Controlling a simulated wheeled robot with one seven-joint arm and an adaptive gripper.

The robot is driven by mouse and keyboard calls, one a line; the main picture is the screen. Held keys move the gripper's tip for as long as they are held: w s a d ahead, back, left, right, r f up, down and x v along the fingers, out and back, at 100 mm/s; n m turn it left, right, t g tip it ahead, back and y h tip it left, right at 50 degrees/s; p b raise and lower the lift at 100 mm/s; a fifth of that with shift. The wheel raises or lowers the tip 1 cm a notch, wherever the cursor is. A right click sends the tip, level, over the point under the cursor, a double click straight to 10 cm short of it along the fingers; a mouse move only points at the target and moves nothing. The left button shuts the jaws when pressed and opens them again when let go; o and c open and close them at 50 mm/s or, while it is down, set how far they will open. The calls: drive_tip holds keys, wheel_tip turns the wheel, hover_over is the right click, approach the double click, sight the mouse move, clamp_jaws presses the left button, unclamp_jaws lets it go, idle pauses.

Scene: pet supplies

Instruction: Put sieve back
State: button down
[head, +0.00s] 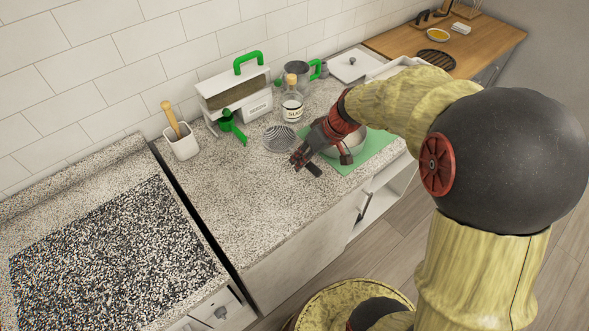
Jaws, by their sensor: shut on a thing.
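My gripper (307,160) is low over the right part of the speckled counter, in front of the bowl. It is shut on what seems to be the sieve; a short dark handle (314,170) sticks out by the fingers. The sieve's mesh is hidden or cannot be made out behind my gripper. A pale bowl (355,142) stands on a green mat (375,153), partly covered by my gripper and arm. A grey ribbed round piece (280,138) lies on the counter just left of my gripper; I cannot tell what it is.
Further left are a green scoop (232,127), a white box with a green handle (235,92) and a white pot (182,141). A jug (297,75) stands at the back. The counter's front left is clear.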

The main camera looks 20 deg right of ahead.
drive_tip(key=w+f, duration=0.1)
drive_tip(key=w+a+f, duration=0.1)
drive_tip(key=shift+f, duration=0.3)
drive_tip(key=shift+w+a+f+b, duration=0.15)
drive_tip(key=shift+f+b, duration=0.3)
drive_tip(key=shift+f, duration=0.45)
drive_tip(key=shift+w+f+b, duration=0.1)
drive_tip(key=shift+f+b, duration=0.3)
drive_tip(key=shift+f, duration=0.5)
drive_tip(key=shift+f, duration=0.15)
drive_tip(key=c, duration=1.7)
unclamp_jaws()
